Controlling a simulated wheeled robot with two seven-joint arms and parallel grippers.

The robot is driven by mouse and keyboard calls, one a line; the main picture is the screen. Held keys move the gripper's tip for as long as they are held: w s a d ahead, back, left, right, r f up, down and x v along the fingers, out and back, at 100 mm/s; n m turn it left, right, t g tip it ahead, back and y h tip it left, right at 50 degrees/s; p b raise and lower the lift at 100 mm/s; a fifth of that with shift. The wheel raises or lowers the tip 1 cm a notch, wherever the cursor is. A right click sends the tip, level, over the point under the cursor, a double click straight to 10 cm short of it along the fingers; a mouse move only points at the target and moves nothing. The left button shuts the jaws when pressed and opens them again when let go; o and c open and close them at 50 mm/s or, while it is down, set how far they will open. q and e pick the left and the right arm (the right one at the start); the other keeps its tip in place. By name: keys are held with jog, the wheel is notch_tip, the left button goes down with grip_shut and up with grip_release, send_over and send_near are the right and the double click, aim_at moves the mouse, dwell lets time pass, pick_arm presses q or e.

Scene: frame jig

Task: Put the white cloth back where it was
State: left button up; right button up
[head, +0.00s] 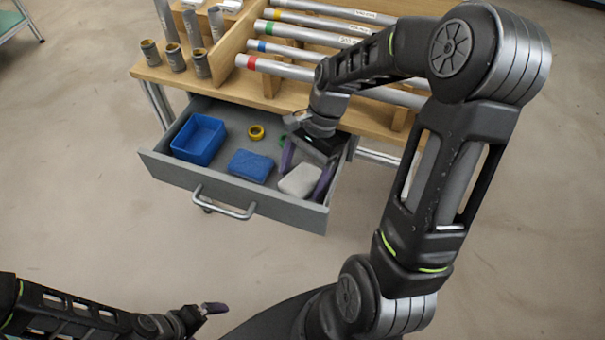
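The white cloth (299,181), a folded pad, lies in the front right part of the open grey drawer (170,169). My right gripper (303,184) reaches down into the drawer over the cloth. Its two purple fingers stand wide apart, one on each side of the cloth. Whether either finger touches the cloth is hard to tell. My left gripper (209,308) is at the bottom of the picture, away from the drawer.
The drawer also holds a blue bin (200,138), a blue folded pad (250,165), a yellow ring (256,132) and a green ring partly hidden by my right arm. Above it is a wooden bench (232,79) with labelled tubes (285,69). The floor in front is clear.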

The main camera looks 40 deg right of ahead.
jog(key=shift+r, duration=0.2)
jog(key=p+v, duration=0.1)
jog(key=v, duration=1.1)
jog(key=shift+p, duration=0.3)
jog(key=shift+c, duration=0.3)
dwell(0.9)
